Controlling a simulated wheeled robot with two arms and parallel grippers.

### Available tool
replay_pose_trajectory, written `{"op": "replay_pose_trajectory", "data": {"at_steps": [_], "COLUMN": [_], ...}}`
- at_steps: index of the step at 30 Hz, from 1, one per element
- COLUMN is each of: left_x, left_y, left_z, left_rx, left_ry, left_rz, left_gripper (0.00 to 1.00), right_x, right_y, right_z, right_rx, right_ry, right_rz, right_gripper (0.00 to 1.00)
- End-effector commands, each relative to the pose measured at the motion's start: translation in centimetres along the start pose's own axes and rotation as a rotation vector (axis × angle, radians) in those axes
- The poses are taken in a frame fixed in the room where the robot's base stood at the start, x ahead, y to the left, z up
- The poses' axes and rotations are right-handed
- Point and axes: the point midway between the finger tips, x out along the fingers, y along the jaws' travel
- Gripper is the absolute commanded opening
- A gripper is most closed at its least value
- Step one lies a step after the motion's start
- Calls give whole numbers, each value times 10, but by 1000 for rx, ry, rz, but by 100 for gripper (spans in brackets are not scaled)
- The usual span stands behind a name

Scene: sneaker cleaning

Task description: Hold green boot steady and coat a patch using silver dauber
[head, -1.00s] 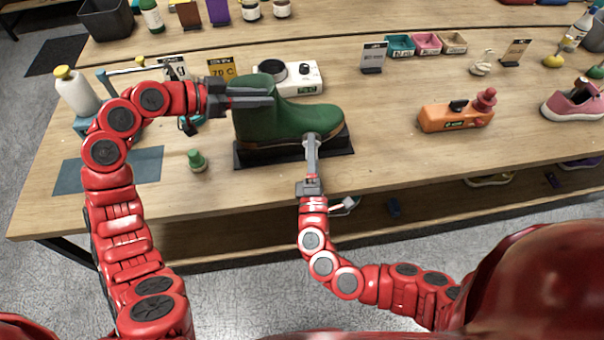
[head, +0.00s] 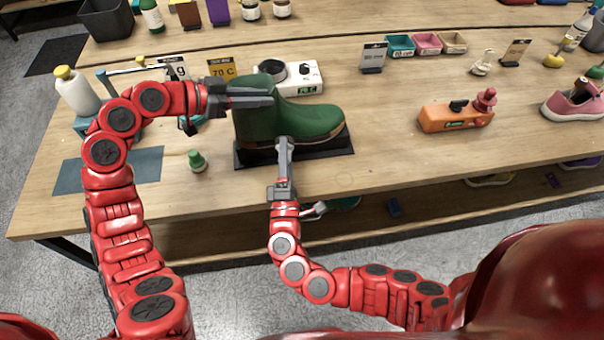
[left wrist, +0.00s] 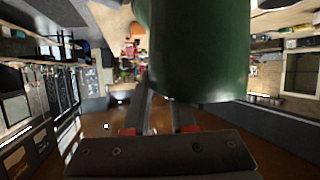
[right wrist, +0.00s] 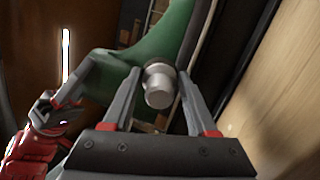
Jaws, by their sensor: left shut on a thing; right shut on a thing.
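The green boot (head: 300,121) stands on a dark flat stand (head: 340,146), toe to the right. My left gripper (head: 268,97) is shut on the boot's upper shaft; the green shaft (left wrist: 200,50) fills the top of the left wrist view. My right gripper (head: 284,144) is at the boot's near side, low near the sole. In the right wrist view its fingers hold the silver dauber (right wrist: 158,86), a short silver cylinder, with its far end against or very near the green boot (right wrist: 150,50). Contact and any coating are hidden.
A small green-capped bottle (head: 197,161) stands left of the stand. A white device with a dial (head: 305,77) is behind the boot. An orange device (head: 455,116) is at right. The table between the stand and orange device is clear.

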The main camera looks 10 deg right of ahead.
Motion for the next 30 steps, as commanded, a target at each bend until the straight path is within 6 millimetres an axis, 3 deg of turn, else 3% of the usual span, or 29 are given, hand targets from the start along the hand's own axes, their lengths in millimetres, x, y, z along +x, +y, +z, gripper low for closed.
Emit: {"op": "replay_pose_trajectory", "data": {"at_steps": [11, 22, 30], "left_x": [0, 0, 0], "left_y": [0, 0, 0], "left_z": [0, 0, 0], "left_rx": [0, -1, -1], "left_ry": [0, 0, 0], "left_rz": [0, 1, 0], "left_gripper": [0, 0, 0], "right_x": [3, -2, -3], "right_y": [-1, 5, 6], "right_z": [-1, -28, -31], "right_rx": [-1, 0, -2], "right_ry": [0, -2, -2], "right_rz": [0, 1, 0], "right_gripper": [14, 14, 14]}}
